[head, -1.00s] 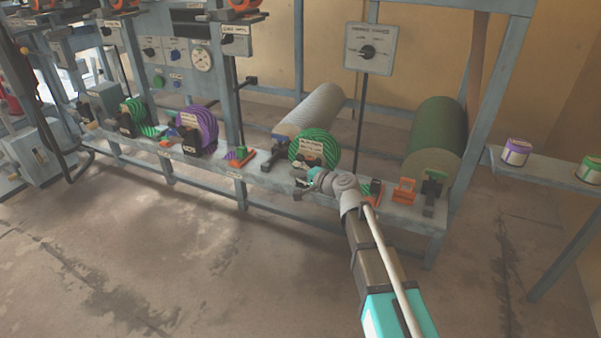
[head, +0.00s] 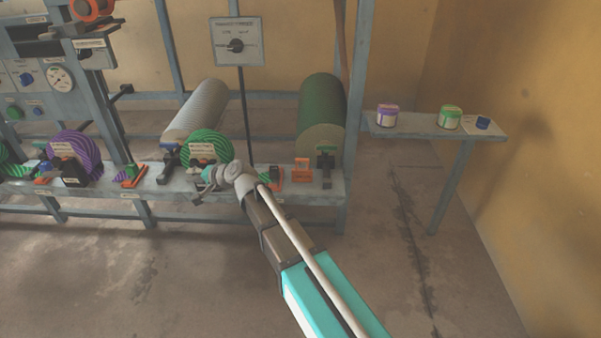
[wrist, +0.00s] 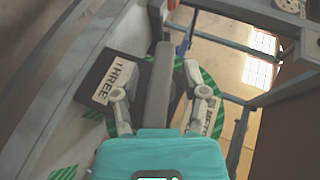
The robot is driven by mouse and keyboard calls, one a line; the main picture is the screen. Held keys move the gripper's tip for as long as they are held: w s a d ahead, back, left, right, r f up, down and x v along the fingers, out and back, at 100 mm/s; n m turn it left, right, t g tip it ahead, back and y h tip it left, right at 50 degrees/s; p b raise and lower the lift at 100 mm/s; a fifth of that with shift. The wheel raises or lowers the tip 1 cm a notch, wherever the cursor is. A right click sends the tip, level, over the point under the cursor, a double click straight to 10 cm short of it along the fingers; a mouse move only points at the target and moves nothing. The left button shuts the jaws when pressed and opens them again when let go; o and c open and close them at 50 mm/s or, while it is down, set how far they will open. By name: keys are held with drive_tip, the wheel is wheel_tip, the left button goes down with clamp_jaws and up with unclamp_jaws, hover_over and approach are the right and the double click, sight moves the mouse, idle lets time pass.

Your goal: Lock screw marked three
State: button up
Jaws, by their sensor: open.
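A dark block with a plate reading "THREE" (wrist: 101,88) sits on the left in the wrist view. A grey bar (wrist: 160,95) runs lengthwise between my gripper's fingers; I cannot tell whether it is the screw's handle. My gripper (wrist: 157,78) is open, one finger on each side of the bar, with no clear grip on it. The green-striped roller end (wrist: 213,82) shows behind the fingers. In the head view my gripper (head: 208,178) is in front of the green-striped roller (head: 218,139), just above the bench edge, and hides the block there.
A purple-striped roller (head: 88,150) stands to the left, a dark green roller (head: 321,105) to the right. An orange stand (head: 301,169) is on the bench (head: 110,191). A side shelf (head: 410,130) holds purple-labelled (head: 388,115) and green-labelled (head: 449,118) tins. The floor in front is clear.

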drive_tip(key=shift+n+g+h+p, duration=0.4)
drive_tip(key=shift+h+p, duration=1.05)
drive_tip(key=shift+p, duration=0.25)
drive_tip(key=shift+n+g+h+p, duration=0.3)
drive_tip(key=shift+n+h+p, duration=0.1)
drive_tip(key=shift+h+p, duration=1.15)
drive_tip(key=shift+s+d+r+p, duration=0.1)
drive_tip(key=shift+d+r+p, duration=0.1)
drive_tip(key=shift+p, duration=0.2)
drive_tip(key=p+v, duration=1)
drive_tip(key=v, duration=0.4)
drive_tip(key=s+d+f+g+h, duration=0.1)
drive_tip(key=d+f+h, duration=0.1)
drive_tip(key=d, duration=0.9)
drive_tip(key=s+d+f+n+g+h, duration=0.1)
drive_tip(key=s+d+f+h, duration=0.1)
drive_tip(key=d, duration=1)
drive_tip(key=shift+s+n+g, duration=0.3)
drive_tip(key=shift+f, duration=0.15)
drive_tip(key=w+a+r+g+y+b, duration=0.1)
drive_tip(key=w+a+y, duration=0.3)
drive_tip(key=a, duration=0.6)
drive_tip(key=w+a+r+g+y+b, duration=0.1)
drive_tip(key=w+a+y, duration=0.3)
drive_tip(key=a, duration=0.6)
drive_tip(key=shift+b, duration=0.85)
